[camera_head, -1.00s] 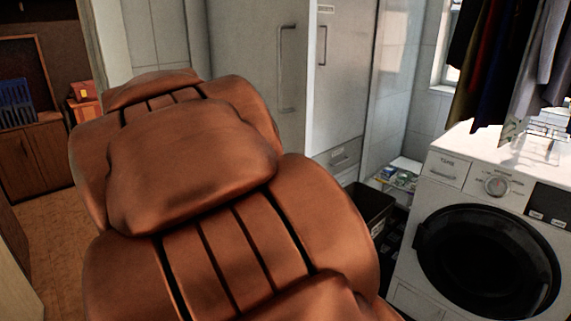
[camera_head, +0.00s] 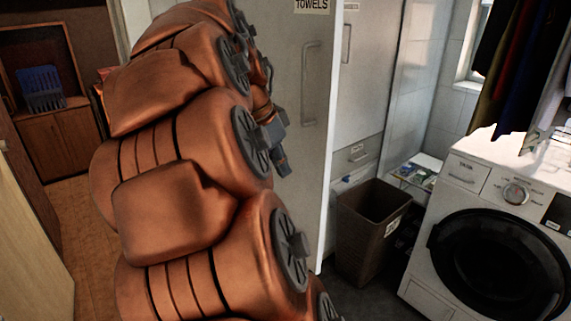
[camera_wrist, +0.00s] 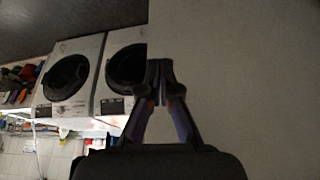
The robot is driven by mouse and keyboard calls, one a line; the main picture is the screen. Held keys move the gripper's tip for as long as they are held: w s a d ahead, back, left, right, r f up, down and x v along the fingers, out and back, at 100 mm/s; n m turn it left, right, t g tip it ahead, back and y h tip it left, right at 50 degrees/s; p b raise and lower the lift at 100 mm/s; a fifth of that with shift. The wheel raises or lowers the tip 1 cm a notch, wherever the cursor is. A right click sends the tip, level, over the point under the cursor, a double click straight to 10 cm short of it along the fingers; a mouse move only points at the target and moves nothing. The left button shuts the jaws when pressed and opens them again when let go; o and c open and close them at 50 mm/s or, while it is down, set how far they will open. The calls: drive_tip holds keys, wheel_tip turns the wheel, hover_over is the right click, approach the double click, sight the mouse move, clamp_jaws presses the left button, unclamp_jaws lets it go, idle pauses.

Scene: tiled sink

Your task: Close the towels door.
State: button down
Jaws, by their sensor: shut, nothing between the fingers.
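The towels door (camera_head: 300,150) is a pale tall panel with a "TOWELS" label at its top and a vertical bar handle (camera_head: 310,80). It stands open, its free edge sticking out in front of the cabinet. My gripper (camera_head: 284,168) is partly hidden behind my arm in the head view, beside the door's labelled face and below the handle. In the wrist view my gripper (camera_wrist: 160,72) is shut and empty, with its tips over the left edge of a plain pale panel (camera_wrist: 240,80), probably the door. I cannot tell whether they touch.
A dark bin (camera_head: 370,225) stands on the floor right of the door. A white washing machine (camera_head: 490,230) is at the right under hanging clothes (camera_head: 530,70). A wooden cabinet (camera_head: 60,140) with a blue basket (camera_head: 43,90) is at the left.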

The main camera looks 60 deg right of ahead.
sight(308, 186)
drive_tip(key=shift+s+d+f+p, duration=0.45)
drive_tip(key=shift+d+f+p, duration=0.25)
drive_tip(key=shift+d+f, duration=0.5)
drive_tip(key=shift+s+d+f+p, duration=0.6)
drive_tip(key=shift+d+f, duration=0.35)
drive_tip(key=shift+f, duration=0.45)
drive_tip(key=shift+s+d+f+p, duration=0.35)
drive_tip(key=shift+d+f+p, duration=0.4)
drive_tip(key=shift+d+f, duration=0.45)
drive_tip(key=shift+f, duration=0.1)
